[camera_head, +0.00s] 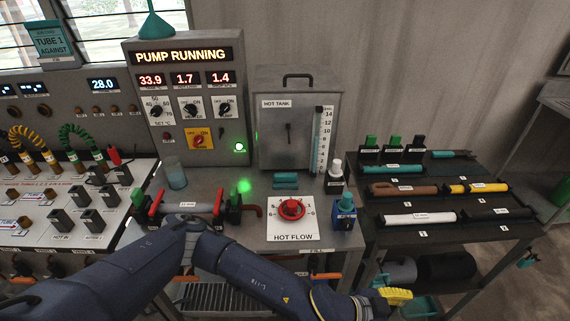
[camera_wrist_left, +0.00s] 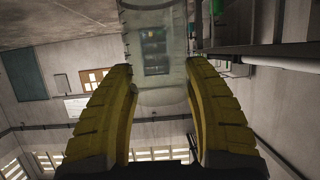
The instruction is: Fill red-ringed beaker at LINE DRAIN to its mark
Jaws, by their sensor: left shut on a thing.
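My left gripper (camera_head: 396,296) has yellow fingers and is low at the front right, beyond the bench's front edge and below the tool table. In the left wrist view, the gripper (camera_wrist_left: 160,82) is shut on a clear glass beaker (camera_wrist_left: 155,88) that sits between its fingers. I see no red ring or fill mark on it, and its contents cannot be told. Another clear glass beaker (camera_head: 175,175) stands on the bench at the left. No LINE DRAIN label is readable. My right gripper is not in view.
A panel (camera_head: 188,100) reads PUMP RUNNING, 33.9, 1.7 and 1.4. The hot tank (camera_head: 285,140) has a scale at its right. A red knob (camera_head: 291,209) sits on the HOT FLOW plate. The tool table (camera_head: 470,228) holds several tubes.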

